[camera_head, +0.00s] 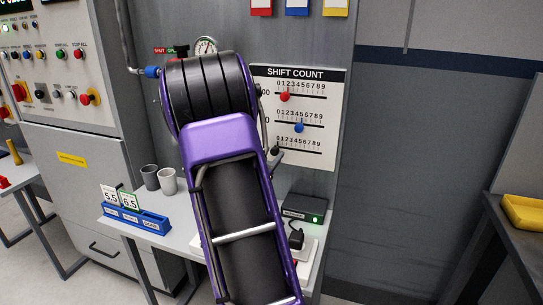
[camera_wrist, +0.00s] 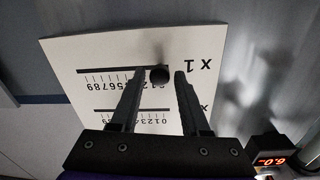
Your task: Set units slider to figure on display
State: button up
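The white SHIFT COUNT board (camera_head: 325,150) hangs on the grey cabinet, with scales 0 to 9. A red knob (camera_head: 285,97) is on its top scale and a blue knob (camera_head: 299,128) on the middle one. My arm covers part of the lower scale. In the wrist view the board (camera_wrist: 70,62) is upside down. The black units knob (camera_wrist: 159,75) is on the x1 scale, near its 0 end. My gripper (camera_wrist: 159,78) is open, a finger either side of the knob, with gaps showing. A display (camera_wrist: 272,161) shows red figures, upside down and hard to read.
The bench below holds two grey cups (camera_head: 168,180), a blue card holder (camera_head: 135,218) and a black box (camera_head: 305,208) with a green light. A control panel (camera_head: 57,65) stands left. A yellow tray (camera_head: 526,212) is far right. The wall right of the board is clear.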

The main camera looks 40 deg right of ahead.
grip_shut()
dwell(1.1)
